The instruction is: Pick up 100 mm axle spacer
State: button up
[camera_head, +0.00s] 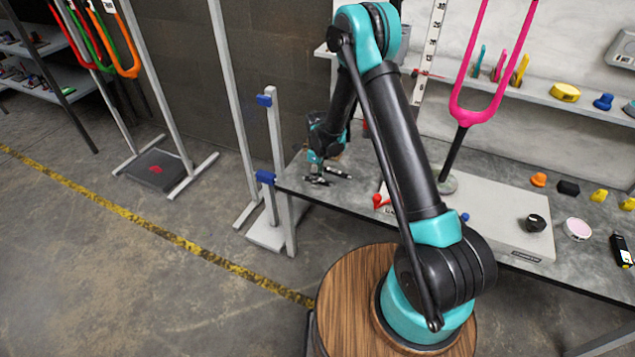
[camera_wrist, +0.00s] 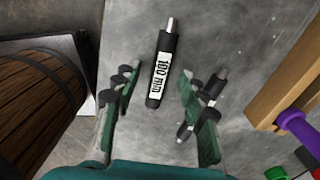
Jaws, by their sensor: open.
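The 100 mm axle spacer (camera_wrist: 158,75) is a black cylinder with a silver tip and a white label reading "100 mm". In the wrist view it lies on the grey bench top (camera_wrist: 225,30), between and ahead of the fingers of my gripper (camera_wrist: 160,90). The gripper is open and empty, with one finger to each side of the spacer. A second, similar dark spacer with silver ends (camera_wrist: 205,100) lies partly hidden behind the right finger. In the head view my gripper (camera_head: 317,170) is low over the left end of the bench, with small dark spacers beside it.
A pink fork (camera_head: 463,112) stands on the bench on a round base. A pale flat box (camera_head: 500,215) and a red item (camera_head: 380,201) lie to the right. In the wrist view a wooden block (camera_wrist: 285,70) is at right. A post with blue clamps (camera_head: 275,150) stands at the bench's left end.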

jog(key=shift+f, duration=0.2)
jog(key=shift+c, duration=0.6)
grip_shut()
